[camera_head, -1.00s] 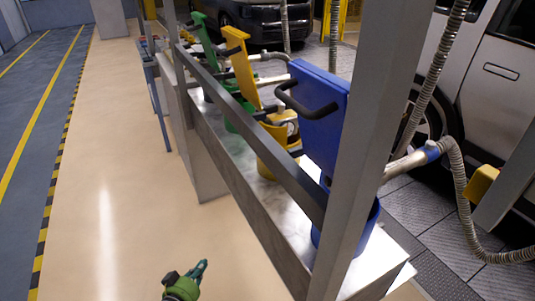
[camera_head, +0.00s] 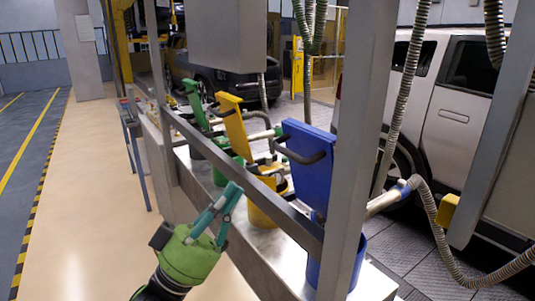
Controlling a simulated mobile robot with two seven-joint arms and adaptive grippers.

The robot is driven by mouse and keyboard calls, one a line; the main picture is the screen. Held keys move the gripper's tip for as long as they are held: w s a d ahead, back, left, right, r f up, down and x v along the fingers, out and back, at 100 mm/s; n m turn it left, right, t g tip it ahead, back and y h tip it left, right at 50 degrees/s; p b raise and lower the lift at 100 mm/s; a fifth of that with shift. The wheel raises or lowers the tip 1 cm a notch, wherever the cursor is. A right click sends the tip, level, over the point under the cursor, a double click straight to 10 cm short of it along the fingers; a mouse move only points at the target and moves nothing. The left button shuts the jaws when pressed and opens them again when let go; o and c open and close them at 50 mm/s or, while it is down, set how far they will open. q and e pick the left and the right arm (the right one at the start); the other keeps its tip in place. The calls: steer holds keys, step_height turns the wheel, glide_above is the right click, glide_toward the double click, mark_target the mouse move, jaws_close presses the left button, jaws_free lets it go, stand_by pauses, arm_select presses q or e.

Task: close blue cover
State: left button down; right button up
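The blue cover (camera_head: 308,165) is a flat panel standing raised and tilted, with a dark bar handle (camera_head: 298,154) on its face. It is above the blue container (camera_head: 313,272), which is partly hidden by the grey post. My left gripper (camera_head: 231,194), green with teal fingers, is left of the blue cover, in front of the grey rail and apart from the cover. Nothing shows in its fingers. Their tips appear close together, but the angle hides any gap. My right gripper is not in view.
A grey post (camera_head: 358,150) and a slanting grey rail (camera_head: 235,176) stand before the containers. Raised yellow (camera_head: 236,127) and green (camera_head: 194,101) covers are farther back. A hose (camera_head: 432,230) hangs at right. The floor at left is clear.

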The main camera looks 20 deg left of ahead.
arm_select(q)
steer(key=w+d+r+p, duration=0.3)
steer(key=w+d, duration=0.1)
steer(key=w, duration=0.1)
steer(key=shift+w+d+r, duration=0.25)
steer(key=shift+r, duration=0.1)
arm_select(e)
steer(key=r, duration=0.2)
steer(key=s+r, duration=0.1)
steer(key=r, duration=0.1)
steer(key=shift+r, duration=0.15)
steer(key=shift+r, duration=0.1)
